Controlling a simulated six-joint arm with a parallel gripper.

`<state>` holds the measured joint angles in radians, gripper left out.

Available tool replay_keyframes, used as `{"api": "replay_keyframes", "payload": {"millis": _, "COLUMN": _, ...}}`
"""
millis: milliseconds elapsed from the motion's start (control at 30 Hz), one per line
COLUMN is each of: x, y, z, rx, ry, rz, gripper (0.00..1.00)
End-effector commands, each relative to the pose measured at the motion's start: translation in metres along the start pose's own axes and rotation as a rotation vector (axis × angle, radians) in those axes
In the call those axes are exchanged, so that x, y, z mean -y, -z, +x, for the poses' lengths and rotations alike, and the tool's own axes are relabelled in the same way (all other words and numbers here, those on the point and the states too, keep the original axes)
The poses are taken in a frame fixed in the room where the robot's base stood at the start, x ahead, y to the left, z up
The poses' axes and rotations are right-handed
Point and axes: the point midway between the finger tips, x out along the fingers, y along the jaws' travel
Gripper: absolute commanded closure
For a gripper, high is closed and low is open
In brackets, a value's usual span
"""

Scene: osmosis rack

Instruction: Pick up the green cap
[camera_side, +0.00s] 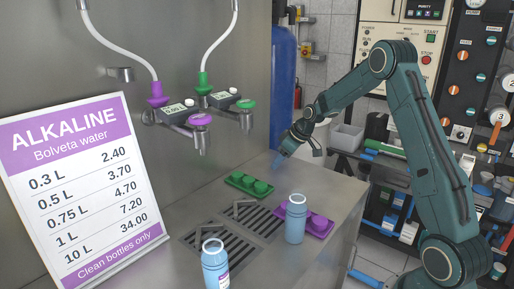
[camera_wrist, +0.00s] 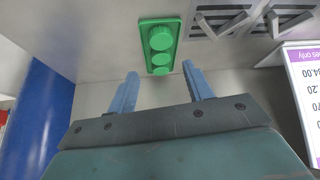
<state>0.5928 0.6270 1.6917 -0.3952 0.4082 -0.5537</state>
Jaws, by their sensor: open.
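Green caps (camera_side: 261,187) sit in a green tray (camera_side: 232,184) on the steel counter, beside the drain grilles. In the wrist view the caps (camera_wrist: 161,38) stand in a row along the tray (camera_wrist: 145,28), at the top centre. My gripper (camera_side: 277,164) is above the counter, up and to the right of the tray in the side view. In the wrist view my gripper (camera_wrist: 160,73) has its two blue fingers spread apart with nothing between them, and the tray shows beyond the fingertips.
A blue bottle (camera_side: 296,222) stands by a purple tray (camera_side: 321,227) with purple caps. Another bottle (camera_side: 215,268) stands near the front. Two taps (camera_side: 186,135) overhang the drain grilles (camera_side: 222,245). A price sign (camera_side: 80,190) stands at the left. A blue cylinder (camera_side: 284,95) stands behind.

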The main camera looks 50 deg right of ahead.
Motion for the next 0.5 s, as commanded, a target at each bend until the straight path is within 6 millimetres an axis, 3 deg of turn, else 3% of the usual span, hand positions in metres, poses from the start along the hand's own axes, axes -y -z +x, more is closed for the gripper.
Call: {"api": "replay_keyframes", "payload": {"millis": 500, "x": 0.001, "y": 0.000, "z": 0.064, "rx": 0.002, "ry": 0.001, "rz": 0.000, "gripper": 0.49}}
